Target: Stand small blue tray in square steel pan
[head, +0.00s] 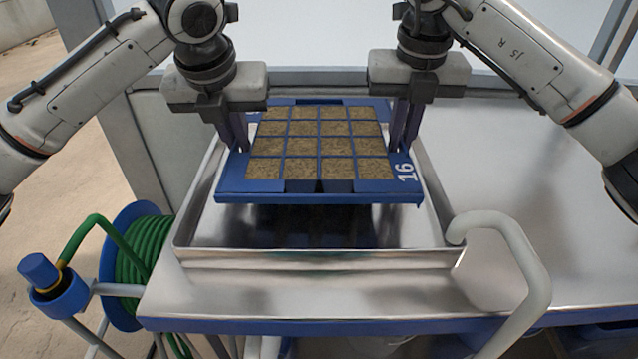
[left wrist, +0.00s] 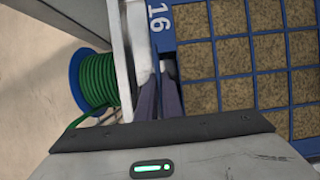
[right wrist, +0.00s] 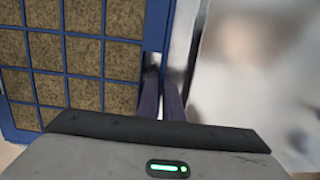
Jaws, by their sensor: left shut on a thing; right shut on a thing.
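The small blue tray (head: 318,186) is a shallow frame with soil-filled square cells and the number 16 on its right end. It is held level above the square steel pan (head: 330,258), with its dark shadow or reflection on the pan floor. My left gripper (head: 240,148) is shut on the tray's left edge, and the left wrist view shows that blue edge (left wrist: 168,45) at the fingers. My right gripper (head: 402,148) is shut on its right edge, which also shows in the right wrist view (right wrist: 156,30). The tray hides the middle of the pan.
The pan sits on a steel bench (head: 560,210) with a blue front edge. A pale bent pipe (head: 525,265) rises at the pan's front right corner. A green hose on a blue reel (head: 145,255) stands at the left. The bench is clear to the right.

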